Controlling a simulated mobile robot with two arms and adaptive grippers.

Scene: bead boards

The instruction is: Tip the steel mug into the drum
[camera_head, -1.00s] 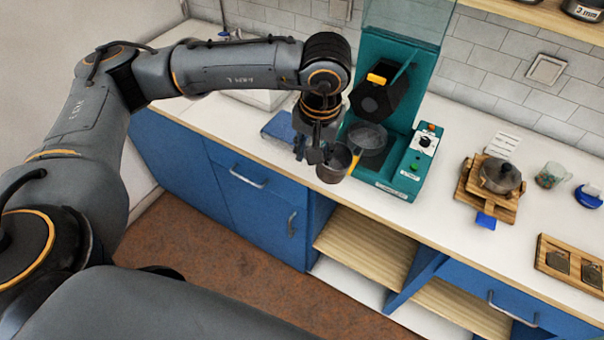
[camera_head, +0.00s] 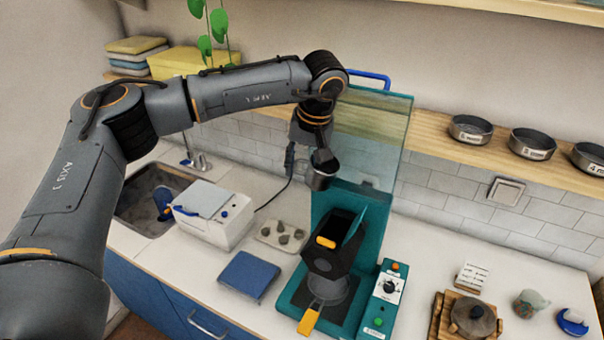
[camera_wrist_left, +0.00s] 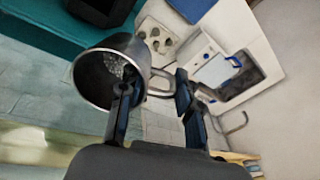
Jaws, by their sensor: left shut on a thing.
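My left gripper (camera_head: 321,156) is shut on the steel mug (camera_head: 319,180) and holds it high above the teal machine. In the left wrist view the gripper (camera_wrist_left: 158,95) has its fingers at the handle of the mug (camera_wrist_left: 88,78). Pale grainy pieces show inside the mug. The black faceted drum (camera_head: 324,262) with an orange tab sits in the teal machine (camera_head: 292,297), below the mug and apart from it. Its dark opening faces up. Part of a black body, likely the drum (camera_wrist_left: 100,8), shows at the top of the wrist view. My right gripper is not in view.
A clear upright panel (camera_head: 372,140) stands just behind the mug. A shelf (camera_head: 452,108) with steel tins runs along the right wall. A blue mat (camera_head: 249,276), a bead tray (camera_head: 268,235) and a white box (camera_head: 205,227) lie left of the machine. A wooden stand (camera_head: 440,318) is at right.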

